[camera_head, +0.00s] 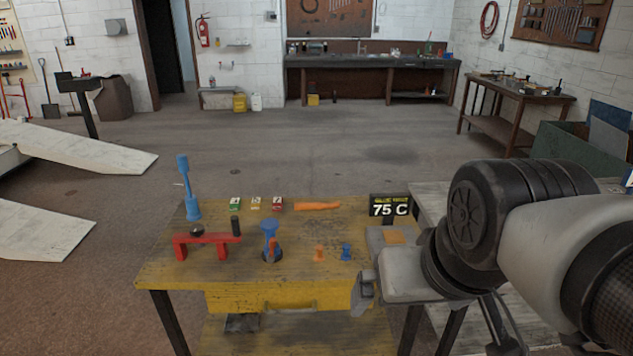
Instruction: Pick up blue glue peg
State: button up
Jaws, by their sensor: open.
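A small blue peg (346,252) stands on the yellow worktable (165,268), right of a similar small orange peg (319,254). It looks like the blue glue peg. My gripper (364,291) is at the table's front right edge, nearer to me and a little right of the blue peg. It is open and apart from the peg. My arm covers part of the gripper, and nothing shows between its fingers.
A larger blue funnel-like piece (270,230), a red bracket (207,241) and a tall blue stand (187,187) occupy the left side. An orange tool (317,206) and black "75 C" display (390,207) are behind. The front strip is mostly clear.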

aim_at(346, 256)
jog(key=z, duration=0.4)
jog(key=i+u, duration=0.4)
jog(key=i, duration=0.75)
